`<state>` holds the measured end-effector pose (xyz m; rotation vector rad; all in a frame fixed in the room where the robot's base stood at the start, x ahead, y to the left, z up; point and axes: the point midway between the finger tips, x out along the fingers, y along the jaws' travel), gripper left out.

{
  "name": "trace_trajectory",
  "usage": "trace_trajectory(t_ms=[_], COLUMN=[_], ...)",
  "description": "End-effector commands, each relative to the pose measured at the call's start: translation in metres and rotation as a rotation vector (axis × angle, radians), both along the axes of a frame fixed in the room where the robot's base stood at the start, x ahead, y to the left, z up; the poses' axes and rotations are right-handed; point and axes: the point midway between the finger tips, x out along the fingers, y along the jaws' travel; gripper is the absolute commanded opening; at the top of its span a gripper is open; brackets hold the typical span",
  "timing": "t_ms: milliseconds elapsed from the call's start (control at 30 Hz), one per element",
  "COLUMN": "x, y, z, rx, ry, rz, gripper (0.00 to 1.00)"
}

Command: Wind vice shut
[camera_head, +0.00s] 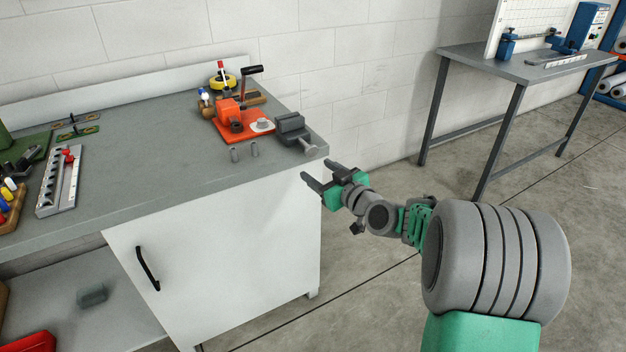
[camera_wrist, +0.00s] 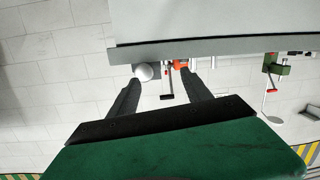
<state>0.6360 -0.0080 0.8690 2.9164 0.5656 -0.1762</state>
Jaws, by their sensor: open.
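The grey vice (camera_head: 291,129) sits at the right end of the grey workbench, its jaw block toward the back. Its pale screw end with a round knob (camera_head: 309,149) sticks out toward the bench's right edge. In the wrist view, which looks upside down, a pale round knob (camera_wrist: 144,72), likely the vice's, shows beside the left finger's tip. My gripper (camera_head: 317,172) is open and empty, just off the bench's right edge, apart from the vice. Its two spread fingers show in the wrist view (camera_wrist: 160,80). The gap between the vice jaws cannot be made out.
An orange device (camera_head: 229,118) with a black crank lever (camera_head: 252,71) stands left of the vice. Two small grey cylinders (camera_head: 244,152) stand in front. A white cabinet (camera_head: 220,240) is under the bench (camera_head: 150,160). Floor on the right is clear up to another table (camera_head: 480,62).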

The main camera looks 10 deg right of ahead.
Motion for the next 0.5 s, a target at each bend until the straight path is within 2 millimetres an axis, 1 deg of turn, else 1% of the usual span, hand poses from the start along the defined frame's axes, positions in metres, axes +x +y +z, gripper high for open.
trace_trajectory(t_ms=[33,100,133,267,400,500], x=[0.006,0.011,0.013,0.029,0.056,0.072], y=[-0.015,-0.025,-0.027,-0.020,-0.010,-0.005], z=[-0.013,-0.006,-0.004,0.002,0.002,0.002], rx=[0.022,0.038,0.041,0.042,0.043,0.042], ry=[-0.059,-0.120,-0.133,-0.143,-0.141,-0.142], rz=[-0.029,-0.053,-0.059,-0.058,-0.056,-0.057], gripper=[0.57,0.57,0.57,0.57,0.57,0.57])
